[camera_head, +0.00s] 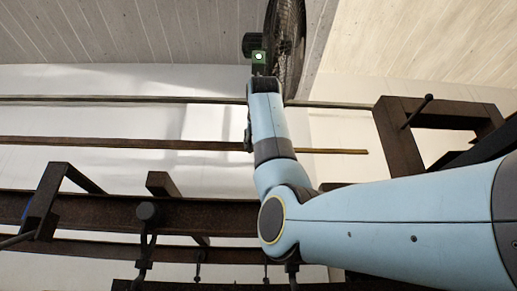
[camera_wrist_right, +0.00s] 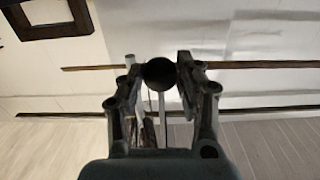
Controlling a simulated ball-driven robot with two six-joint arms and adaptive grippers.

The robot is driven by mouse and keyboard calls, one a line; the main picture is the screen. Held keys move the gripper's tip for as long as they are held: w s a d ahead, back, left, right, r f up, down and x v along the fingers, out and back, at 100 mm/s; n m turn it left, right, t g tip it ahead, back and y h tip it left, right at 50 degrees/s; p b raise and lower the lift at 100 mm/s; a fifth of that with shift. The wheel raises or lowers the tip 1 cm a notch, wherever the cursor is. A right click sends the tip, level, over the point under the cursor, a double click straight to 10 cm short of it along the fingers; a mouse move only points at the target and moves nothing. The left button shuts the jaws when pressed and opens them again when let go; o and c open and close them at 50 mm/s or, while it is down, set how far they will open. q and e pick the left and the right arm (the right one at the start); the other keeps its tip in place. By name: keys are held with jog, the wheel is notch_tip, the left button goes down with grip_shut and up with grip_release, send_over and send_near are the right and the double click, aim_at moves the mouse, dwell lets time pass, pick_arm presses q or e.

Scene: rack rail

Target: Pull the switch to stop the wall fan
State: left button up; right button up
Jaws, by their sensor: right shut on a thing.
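The wall fan (camera_head: 287,45) is at the top of the head view, with a dark round grille and a motor (camera_head: 253,45) on its left. A thin cord or rod runs from the knob towards the fan. My left gripper is out of view.
Two thin horizontal rails (camera_head: 100,141) cross the pale wall. Brown metal beams and frames (camera_head: 105,210) fill the lower part, with several dark hooks or knobs (camera_head: 148,212). A brown bracket frame (camera_head: 440,115) stands at the right.

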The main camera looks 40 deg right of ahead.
jog(key=shift+r+p, duration=0.95)
jog(key=o, duration=1.2)
jog(key=shift+o, duration=0.2)
jog(key=v, duration=1.2)
